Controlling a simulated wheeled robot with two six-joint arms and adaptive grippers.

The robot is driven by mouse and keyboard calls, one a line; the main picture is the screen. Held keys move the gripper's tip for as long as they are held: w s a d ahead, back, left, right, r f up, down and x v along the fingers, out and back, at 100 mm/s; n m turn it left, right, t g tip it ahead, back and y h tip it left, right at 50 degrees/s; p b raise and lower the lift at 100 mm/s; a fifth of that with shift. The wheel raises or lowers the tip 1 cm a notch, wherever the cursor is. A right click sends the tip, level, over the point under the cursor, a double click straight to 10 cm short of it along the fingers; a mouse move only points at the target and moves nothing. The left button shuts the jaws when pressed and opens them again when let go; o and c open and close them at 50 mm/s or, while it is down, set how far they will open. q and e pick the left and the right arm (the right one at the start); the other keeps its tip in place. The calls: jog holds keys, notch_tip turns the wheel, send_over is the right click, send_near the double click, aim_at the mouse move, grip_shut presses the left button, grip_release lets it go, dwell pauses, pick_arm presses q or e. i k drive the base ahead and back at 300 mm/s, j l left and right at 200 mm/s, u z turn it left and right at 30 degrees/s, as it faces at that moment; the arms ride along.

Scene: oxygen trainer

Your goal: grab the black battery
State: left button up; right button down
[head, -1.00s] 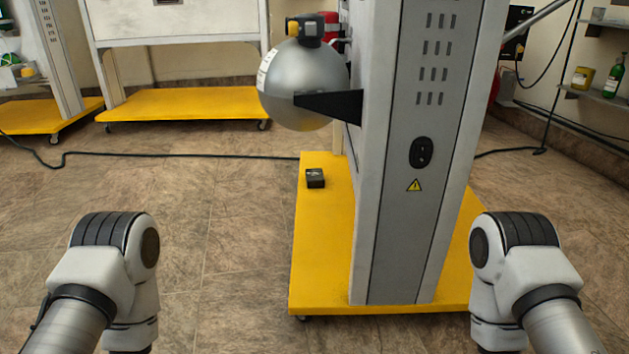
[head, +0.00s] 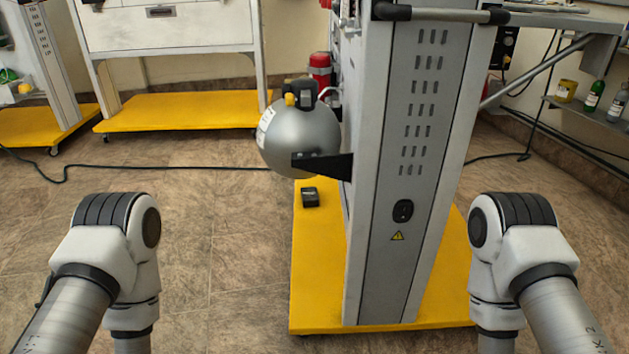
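The black battery (head: 310,197) is a small dark block lying on the yellow base (head: 318,275) of the grey trainer cabinet. It sits left of the cabinet's column and just below the silver sphere in the picture. Both of my arms show at the lower left and lower right, well apart from the battery. Their grippers are out of view below the frame.
The silver sphere (head: 298,140) is held on a black bracket (head: 330,166) above the battery. The grey column (head: 395,270) stands to its right. A black cable (head: 180,167) runs along the floor behind. The tiled floor left of the base is clear.

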aim_at(309, 198)
jog(key=i+j+z, duration=0.2)
jog(key=j+z, duration=0.2)
jog(key=j, duration=0.3)
jog(key=j+z, duration=0.35)
jog(key=j, duration=0.4)
jog(key=j+z, duration=0.4)
jog(key=j, duration=0.35)
jog(key=i+j+z, duration=0.2)
jog(key=j+z, duration=0.15)
jog(key=j, duration=0.35)
jog(key=i+j+z, duration=0.15)
jog(key=j+z, duration=0.25)
jog(key=j, duration=0.35)
jog(key=j+z, duration=0.35)
jog(key=j, duration=0.45)
jog(key=i+j+z, duration=0.2)
jog(key=j, duration=0.15)
jog(key=i+j+z, duration=0.15)
jog(key=j, duration=0.2)
jog(key=j+z, duration=0.2)
jog(key=j, duration=0.2)
